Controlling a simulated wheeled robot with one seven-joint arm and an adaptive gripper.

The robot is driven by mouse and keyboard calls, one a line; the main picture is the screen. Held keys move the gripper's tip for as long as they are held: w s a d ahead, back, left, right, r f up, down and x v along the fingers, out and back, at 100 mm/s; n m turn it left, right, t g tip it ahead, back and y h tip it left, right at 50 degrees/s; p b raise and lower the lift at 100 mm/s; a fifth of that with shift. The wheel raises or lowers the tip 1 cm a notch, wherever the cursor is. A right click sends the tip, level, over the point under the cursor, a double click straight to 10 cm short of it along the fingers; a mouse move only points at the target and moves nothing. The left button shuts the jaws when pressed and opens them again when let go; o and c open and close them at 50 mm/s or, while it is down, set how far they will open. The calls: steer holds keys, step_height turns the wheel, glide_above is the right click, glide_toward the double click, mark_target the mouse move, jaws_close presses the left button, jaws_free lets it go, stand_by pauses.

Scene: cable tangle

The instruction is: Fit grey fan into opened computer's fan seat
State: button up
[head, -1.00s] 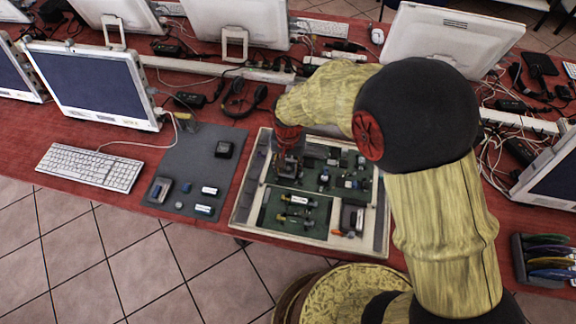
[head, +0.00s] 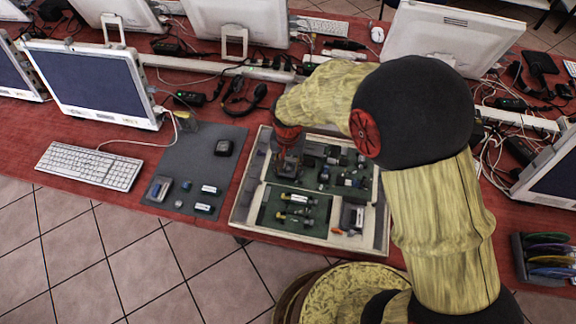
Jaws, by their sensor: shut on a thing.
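The opened computer (head: 236,218) is a shallow pale case with green boards and many parts, lying on the red table. My gripper (head: 289,168) points down over the upper left part of its board. It is shut on a small dark grey thing, which I take to be the grey fan; the fingers and its small size hide its outline. The fan seat cannot be made out and may be hidden beneath the gripper. I cannot tell whether the held thing touches the board.
Left of the case, a grey mat (head: 180,150) holds a black square part (head: 224,147), a grey-blue box (head: 160,188) and several small cylinders. A keyboard (head: 90,165) and monitor (head: 95,82) stand further left. Cables (head: 240,92) lie behind the case. A rack (head: 545,262) stands at right.

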steer(key=shift+s+d+f, duration=0.1)
steer(key=shift+s+f, duration=0.05)
steer(key=shift+f, duration=0.2)
steer(key=o, duration=1.2)
steer(key=shift+f, duration=0.1)
steer(key=shift+o, duration=0.2)
steer(key=shift+r, duration=0.35)
step_height(320, 180, up, 12)
steer(key=shift+f, duration=0.25)
step_height(320, 180, up, 6)
steer(key=p, duration=0.5)
